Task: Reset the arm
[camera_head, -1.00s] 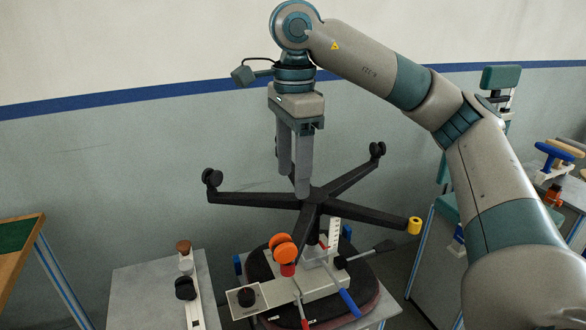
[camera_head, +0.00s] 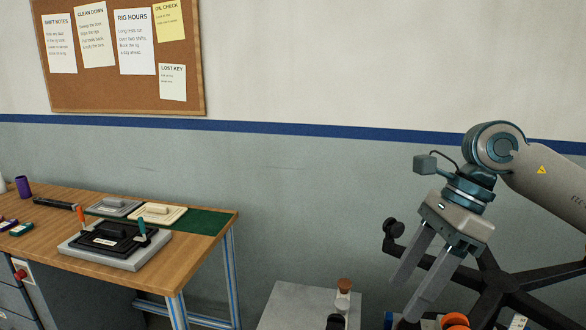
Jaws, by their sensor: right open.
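My right arm comes in from the right edge, its grey and teal wrist bent downward. My right gripper (camera_head: 416,284) is open, with its two grey fingers apart and nothing seen between them. It hangs in front of the black five-star chair base (camera_head: 492,284), at the lower right. The chair base is cut off by the right edge and partly hidden behind the gripper. My left gripper is not in view.
An orange knob (camera_head: 455,321) shows below the chair base. A grey stand (camera_head: 290,308) with a brown-topped post (camera_head: 344,287) is left of it. A wooden workbench (camera_head: 203,250) with a black fixture (camera_head: 112,238) stands at left. A corkboard (camera_head: 120,98) hangs above.

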